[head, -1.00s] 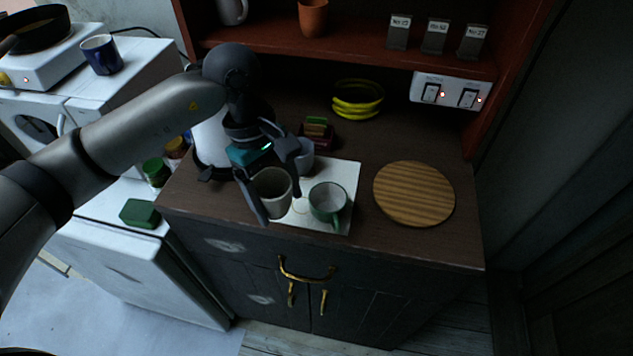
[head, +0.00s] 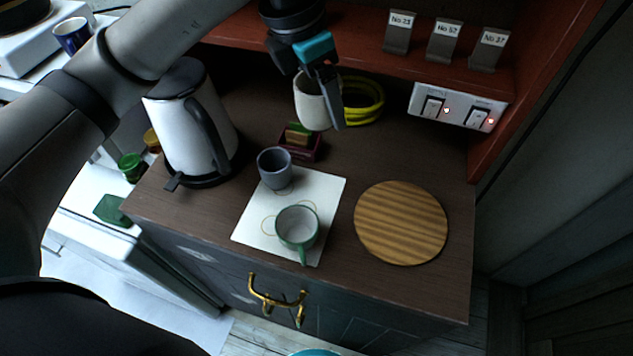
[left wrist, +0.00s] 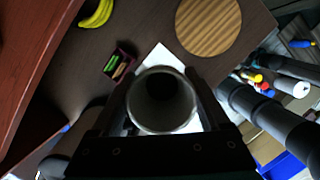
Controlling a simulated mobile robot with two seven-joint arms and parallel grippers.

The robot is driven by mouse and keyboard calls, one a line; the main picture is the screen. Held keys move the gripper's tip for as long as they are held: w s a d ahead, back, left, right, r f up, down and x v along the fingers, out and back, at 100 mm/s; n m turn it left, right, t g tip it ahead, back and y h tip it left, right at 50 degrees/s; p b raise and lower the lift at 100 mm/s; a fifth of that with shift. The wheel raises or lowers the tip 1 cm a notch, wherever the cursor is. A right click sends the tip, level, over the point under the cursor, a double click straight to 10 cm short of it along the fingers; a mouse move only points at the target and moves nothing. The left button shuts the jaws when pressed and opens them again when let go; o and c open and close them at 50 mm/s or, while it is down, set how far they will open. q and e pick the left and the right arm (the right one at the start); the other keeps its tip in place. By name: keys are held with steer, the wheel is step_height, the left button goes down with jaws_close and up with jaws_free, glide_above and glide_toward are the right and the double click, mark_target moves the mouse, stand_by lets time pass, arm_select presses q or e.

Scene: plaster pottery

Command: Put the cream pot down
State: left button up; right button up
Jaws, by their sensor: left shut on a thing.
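The cream pot (head: 311,101) is held in the air by my left gripper (head: 320,98), near the front of the red shelf in the head view. One dark finger shows along the pot's right side. In the left wrist view the pot (left wrist: 163,101) is seen from above, its round mouth between the two fingers (left wrist: 163,104). Its inside is dark. Below it, in the head view, a white sheet (head: 263,222) lies on the brown counter with a grey cup (head: 274,169) and a green and white mug (head: 297,228) on it. My right gripper is not in view.
A white kettle (head: 190,123) stands left of the sheet. A round striped board (head: 401,222) lies to the right. Labelled tags (head: 443,41) stand on the shelf (head: 371,50).

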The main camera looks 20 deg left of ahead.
arm_select(q)
steer(key=shift+w, duration=0.1)
step_height(320, 180, down, 14)
steer(key=shift+f, duration=0.8)
step_height(320, 180, down, 4)
steer(key=shift+f+p, duration=0.1)
steer(key=shift+p, duration=0.2)
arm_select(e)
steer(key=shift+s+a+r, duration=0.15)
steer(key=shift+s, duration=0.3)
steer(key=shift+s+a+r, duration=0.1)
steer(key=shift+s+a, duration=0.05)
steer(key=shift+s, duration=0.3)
arm_select(q)
steer(key=shift+f, duration=0.1)
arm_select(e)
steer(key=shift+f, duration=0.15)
arm_select(q)
steer(key=o, duration=1.3)
